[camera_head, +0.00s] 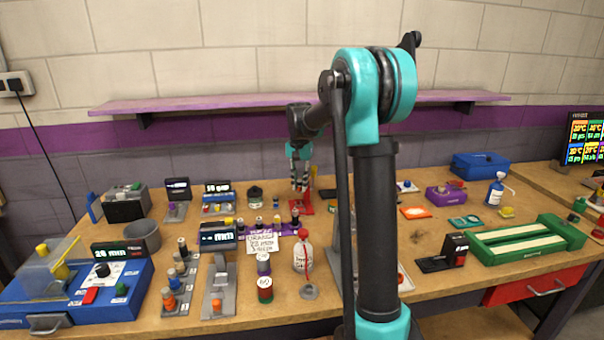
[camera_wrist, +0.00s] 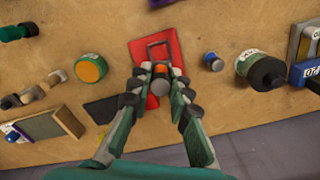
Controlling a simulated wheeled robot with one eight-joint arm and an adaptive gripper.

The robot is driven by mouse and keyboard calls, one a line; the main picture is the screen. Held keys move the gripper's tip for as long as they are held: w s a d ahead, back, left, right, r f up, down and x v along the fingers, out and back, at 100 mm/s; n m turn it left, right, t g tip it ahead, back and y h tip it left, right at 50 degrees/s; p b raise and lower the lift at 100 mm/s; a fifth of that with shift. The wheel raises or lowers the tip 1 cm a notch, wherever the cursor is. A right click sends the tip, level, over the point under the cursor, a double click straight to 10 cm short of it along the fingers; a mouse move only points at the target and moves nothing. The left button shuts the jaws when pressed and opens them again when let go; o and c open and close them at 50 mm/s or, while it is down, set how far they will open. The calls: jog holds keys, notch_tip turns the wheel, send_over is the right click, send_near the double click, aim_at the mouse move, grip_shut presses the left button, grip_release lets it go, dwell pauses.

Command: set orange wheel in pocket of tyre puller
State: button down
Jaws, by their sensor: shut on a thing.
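My gripper (camera_wrist: 161,74) points down over the bench and is shut on the small orange wheel (camera_wrist: 161,68); a grey round part shows just below the wheel in the wrist view. Under it is a red base with a dark upright frame, which looks like the tyre puller (camera_wrist: 172,44). The fingers cover part of that base, and I cannot see its pocket or tell whether the wheel touches it. In the head view my gripper (camera_head: 299,185) is right above the red tyre puller (camera_head: 306,208), toward the back of the bench.
In the wrist view, a small blue-topped part (camera_wrist: 213,62) stands close right and a green jar with a dark lid (camera_wrist: 262,70) farther right. A green-rimmed orange disc (camera_wrist: 90,68) lies left. Several small tools and displays crowd the bench (camera_head: 240,285).

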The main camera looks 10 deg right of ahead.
aim_at(300, 209)
jog(key=shift+f, duration=3.55)
jog(key=shift+f, duration=0.15)
jog(key=c, duration=1.3)
grip_release()
jog(key=shift+c, duration=0.2)
